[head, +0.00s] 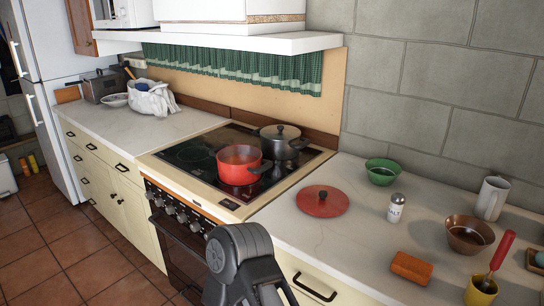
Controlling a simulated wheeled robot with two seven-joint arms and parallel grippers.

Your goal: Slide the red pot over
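The red pot (239,167) stands upright on the black glass cooktop (200,170), near the front right. It has no lid on, and something orange-red shows inside it. A red lid with a dark knob (322,202) lies on the counter to the right of the stove. A dark lidded pot (281,142) stands just behind and to the right of the red pot. A dark grey part of one of my arms rises from the bottom edge, in front of the stove and apart from the red pot. No gripper fingers show.
The cooktop's left part is clear. On the right counter (350,240) are a green bowl (382,171), salt shaker (395,208), brown bowl (469,234), orange sponge (411,267), white mug (491,198) and yellow cup (480,291). A white bag (152,100) sits on the left counter.

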